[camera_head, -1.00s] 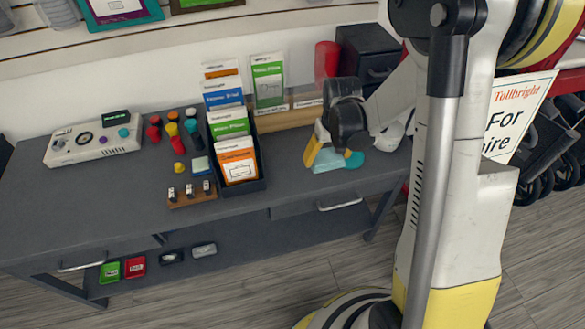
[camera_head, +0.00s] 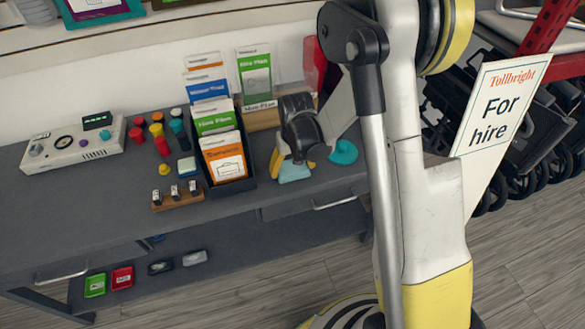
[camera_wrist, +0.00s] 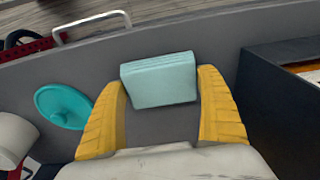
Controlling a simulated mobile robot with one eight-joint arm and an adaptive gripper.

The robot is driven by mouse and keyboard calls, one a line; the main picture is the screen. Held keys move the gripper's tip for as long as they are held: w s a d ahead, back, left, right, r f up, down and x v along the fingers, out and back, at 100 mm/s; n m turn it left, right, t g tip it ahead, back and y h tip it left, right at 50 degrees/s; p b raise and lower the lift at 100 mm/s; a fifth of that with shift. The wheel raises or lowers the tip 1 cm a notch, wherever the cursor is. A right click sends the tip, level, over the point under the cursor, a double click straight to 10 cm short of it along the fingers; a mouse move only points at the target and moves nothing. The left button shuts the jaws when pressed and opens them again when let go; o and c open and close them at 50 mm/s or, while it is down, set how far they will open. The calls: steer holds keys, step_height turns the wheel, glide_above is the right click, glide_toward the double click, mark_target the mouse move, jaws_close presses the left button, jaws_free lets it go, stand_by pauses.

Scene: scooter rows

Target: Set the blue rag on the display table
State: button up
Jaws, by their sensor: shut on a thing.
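The blue rag (camera_head: 294,172) is a light blue folded block at the right part of the grey display table (camera_head: 90,206). In the wrist view the rag (camera_wrist: 159,80) sits between the two yellow fingertips of my gripper (camera_wrist: 160,92), which touch its sides. My gripper (camera_head: 290,165) is shut on the rag, low over the tabletop, right of the black card holder. I cannot tell whether the rag's underside touches the table. My wrist hides part of the gripper and rag in the head view.
The black card holder (camera_head: 237,184) stands close left of my gripper. A teal disc (camera_head: 343,152) lies to its right; it shows in the wrist view too (camera_wrist: 63,106). A wooden stamp rack (camera_head: 178,196) and a white console (camera_head: 72,146) stand further left. Bare tabletop lies in front.

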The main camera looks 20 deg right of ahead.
mark_target(294, 170)
steer(key=shift+f, duration=0.15)
steer(key=o, duration=1.2)
steer(key=shift+c, duration=0.2)
steer(key=s+r+t+p, duration=0.1)
steer(key=s+r+p, duration=0.3)
steer(key=r, duration=0.9)
steer(key=s+r+t+p, duration=0.15)
steer(key=s+r, duration=0.45)
steer(key=r, duration=0.7)
steer(key=s+r+t, duration=0.3)
steer(key=s, duration=0.6)
steer(key=shift+s+r, duration=0.25)
steer(key=shift+s, duration=0.1)
